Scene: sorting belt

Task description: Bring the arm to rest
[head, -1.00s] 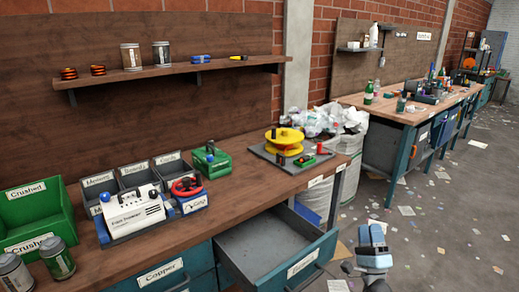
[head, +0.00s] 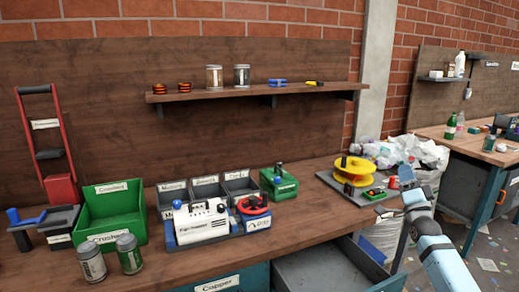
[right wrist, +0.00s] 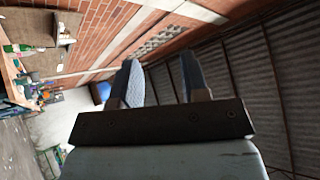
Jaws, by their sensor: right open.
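My right arm comes in at the lower right of the head view. My right gripper (head: 392,207) is near the right end of the workbench (head: 310,212), beside the grey mat with the yellow spool. In the right wrist view its two blue-grey fingers (right wrist: 158,82) stand apart with nothing between them, against brick wall and corrugated roof. My left gripper is not in view.
An open drawer (head: 330,272) juts out below the bench. The grey mat (head: 340,190) carries a yellow spool (head: 355,171). A green "Crushed" bin (head: 110,212), a white machine (head: 200,222) and two jars (head: 130,254) stand on the bench. White bags (head: 415,155) lie behind the arm.

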